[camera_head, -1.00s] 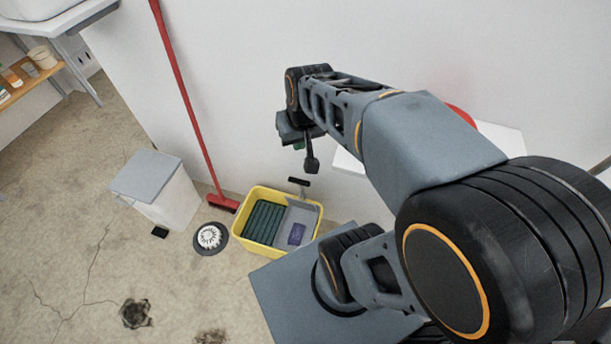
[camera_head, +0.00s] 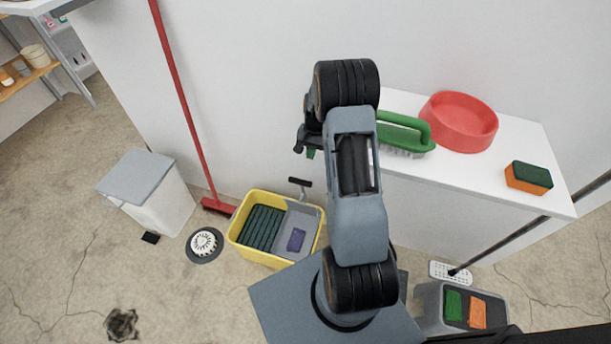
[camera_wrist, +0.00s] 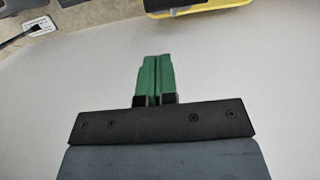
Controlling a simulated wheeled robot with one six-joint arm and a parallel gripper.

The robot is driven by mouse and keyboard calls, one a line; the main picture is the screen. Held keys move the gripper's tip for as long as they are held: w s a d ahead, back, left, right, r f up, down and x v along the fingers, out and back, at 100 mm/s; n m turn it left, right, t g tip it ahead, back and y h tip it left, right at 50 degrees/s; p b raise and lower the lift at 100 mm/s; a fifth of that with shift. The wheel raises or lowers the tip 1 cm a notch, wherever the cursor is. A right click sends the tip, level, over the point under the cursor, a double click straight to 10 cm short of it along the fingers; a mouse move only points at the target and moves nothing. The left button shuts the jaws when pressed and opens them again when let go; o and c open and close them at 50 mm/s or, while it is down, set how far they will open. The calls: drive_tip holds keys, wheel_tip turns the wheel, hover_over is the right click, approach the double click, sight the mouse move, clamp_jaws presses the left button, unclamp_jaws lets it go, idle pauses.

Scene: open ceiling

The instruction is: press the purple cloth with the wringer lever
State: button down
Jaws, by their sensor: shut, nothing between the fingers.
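The yellow bucket (camera_head: 236,232) stands on the floor near the wall, with a dark green ribbed part on its left and a grey wringer tray (camera_head: 287,222) on its right. The purple cloth (camera_head: 296,240) lies flat in the grey tray. The wringer lever (camera_head: 301,183) rises at the back of the bucket and ends in a black bar. My gripper (camera_head: 310,153) is above and behind the lever, apart from it, partly hidden by my arm. In the wrist view its green fingers (camera_wrist: 152,79) are together and empty, and the bucket's yellow edge (camera_wrist: 205,10) shows at the top.
A white bench on the right holds a green brush (camera_head: 405,130), a red bowl (camera_head: 462,122) and a sponge (camera_head: 528,177). A red broom (camera_head: 180,95) leans on the wall beside a lidded white bin (camera_head: 150,195). A grey bin (camera_head: 430,310) and mop stand lower right.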

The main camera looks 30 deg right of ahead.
drive_tip(key=shift+d, duration=0.15)
wheel_tip(320, 180, down, 10)
drive_tip(key=s+a, duration=0.1)
drive_tip(key=shift+b, duration=0.35)
drive_tip(key=shift+s+a, duration=0.1)
idle(0.5)
